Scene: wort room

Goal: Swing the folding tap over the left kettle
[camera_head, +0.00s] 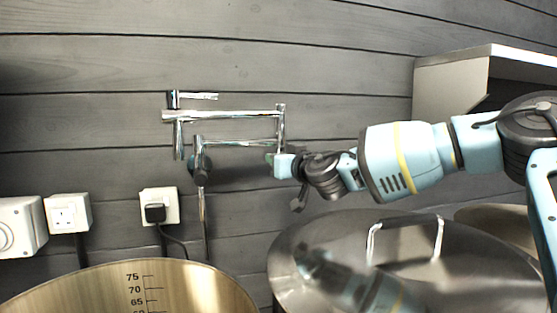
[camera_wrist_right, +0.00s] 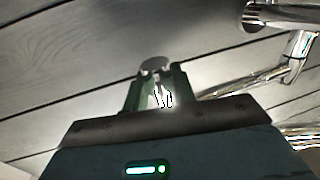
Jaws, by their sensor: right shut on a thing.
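The chrome folding tap (camera_head: 225,115) is on the plank wall in the head view, its two horizontal arms folded one above the other. An upright joint links them at the right end, and a short upright piece with a lever is at the left end. Its chrome tubes also show at the upper right of the right wrist view (camera_wrist_right: 290,14). My right gripper (camera_head: 277,160) is at the lower right end of the tap, shut on a shiny part of it (camera_wrist_right: 161,92). The left kettle (camera_head: 190,290) stands open below, with a volume scale inside. My left gripper is out of view.
A lidded kettle (camera_head: 330,255) with a raised handle (camera_head: 405,222) stands below my right arm. Sockets (camera_head: 68,212) and a plug (camera_head: 156,212) with cables are on the wall. A pale wall box (camera_head: 450,85) is at upper right.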

